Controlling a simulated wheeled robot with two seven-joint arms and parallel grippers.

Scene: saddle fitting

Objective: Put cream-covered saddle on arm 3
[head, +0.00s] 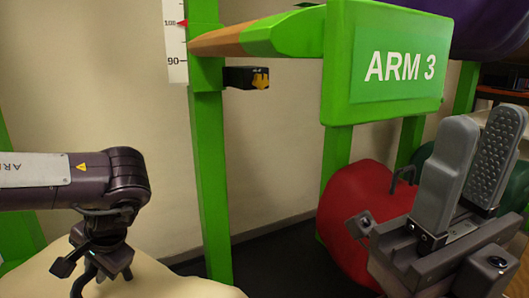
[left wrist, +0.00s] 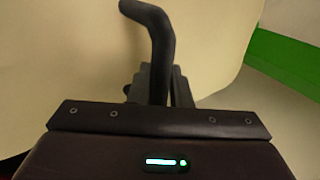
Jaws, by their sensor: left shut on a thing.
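The cream-covered saddle (head: 150,280) is at the lower left of the head view, partly cut off by the frame. Its cream surface also fills much of the left wrist view (left wrist: 70,60). My left gripper (head: 92,272) is over it, shut on a black bent handle (left wrist: 157,50) that shows between the fingers. Arm 3 (head: 280,35) is a green bar with a brown tip at the top middle, marked by a green ARM 3 sign (head: 400,67). It is bare along the part I see. My right gripper (head: 468,170) is at the lower right, its grey pads apart and empty.
A green post (head: 210,180) stands below the tip of arm 3, with a height scale (head: 174,45) and a black bracket (head: 246,77). A red rounded thing (head: 345,205) lies behind my right gripper. A purple one (head: 490,25) is at the top right.

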